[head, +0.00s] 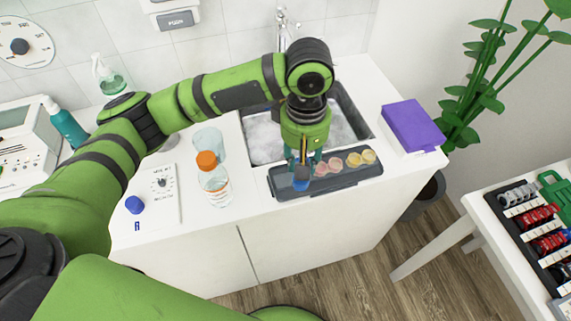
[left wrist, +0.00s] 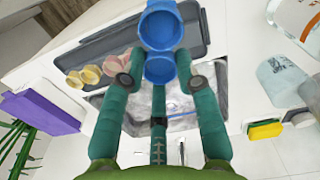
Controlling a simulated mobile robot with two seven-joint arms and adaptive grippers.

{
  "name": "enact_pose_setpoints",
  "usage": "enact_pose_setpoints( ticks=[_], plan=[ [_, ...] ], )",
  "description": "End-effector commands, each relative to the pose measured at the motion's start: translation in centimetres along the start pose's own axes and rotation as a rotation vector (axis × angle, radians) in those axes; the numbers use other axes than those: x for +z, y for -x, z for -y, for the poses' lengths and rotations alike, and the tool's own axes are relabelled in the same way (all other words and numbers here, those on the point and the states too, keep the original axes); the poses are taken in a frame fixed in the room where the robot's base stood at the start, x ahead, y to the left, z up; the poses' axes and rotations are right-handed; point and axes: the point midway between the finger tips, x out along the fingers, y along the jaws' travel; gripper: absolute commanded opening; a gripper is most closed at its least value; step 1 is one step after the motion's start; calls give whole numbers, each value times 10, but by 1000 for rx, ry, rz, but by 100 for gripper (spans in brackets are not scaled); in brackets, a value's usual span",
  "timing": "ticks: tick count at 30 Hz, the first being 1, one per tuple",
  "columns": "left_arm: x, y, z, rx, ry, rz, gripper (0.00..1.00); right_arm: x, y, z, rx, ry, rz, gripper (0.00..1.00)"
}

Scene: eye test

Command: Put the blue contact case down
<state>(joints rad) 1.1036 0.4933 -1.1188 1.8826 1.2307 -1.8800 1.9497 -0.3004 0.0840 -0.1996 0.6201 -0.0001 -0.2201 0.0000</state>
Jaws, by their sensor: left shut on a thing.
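The blue contact case (head: 302,183) is held at the tips of my left gripper (head: 304,163), over the left end of a grey tray (head: 345,182). I cannot tell whether the case touches the tray. In the left wrist view the case (left wrist: 160,28) shows two round blue cups, and the teal fingers of the left gripper (left wrist: 160,78) close around the nearer one. The tray (left wrist: 110,42) lies beyond it. A pair of pink cases (head: 328,166) and a pair of yellow cases (head: 361,158) sit on the tray's right part. My right gripper is out of view.
A sink (head: 345,125) lies behind the tray. An orange-capped bottle (head: 215,185) and a clear cup (head: 208,142) stand to the left. A purple box (head: 413,126) sits to the right. A side table (head: 490,215) with a rack is at far right.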

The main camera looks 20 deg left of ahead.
Motion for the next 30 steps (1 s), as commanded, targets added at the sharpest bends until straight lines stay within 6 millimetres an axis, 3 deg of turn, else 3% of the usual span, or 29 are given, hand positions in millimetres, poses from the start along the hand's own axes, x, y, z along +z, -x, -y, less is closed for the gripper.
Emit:
enact_pose_setpoints(
  ticks=[3,9,13,21,30],
  plan=[
    [-24,-15,17,-4,5,0,18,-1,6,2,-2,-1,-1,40],
    [-46,-32,30,0,0,0,18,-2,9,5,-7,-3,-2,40],
    [-49,-39,33,-2,-3,1,18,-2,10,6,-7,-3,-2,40],
    [-49,-73,33,0,-3,0,18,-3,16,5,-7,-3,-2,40],
    [-48,-75,33,1,-4,0,18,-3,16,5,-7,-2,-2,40]
  ],
)
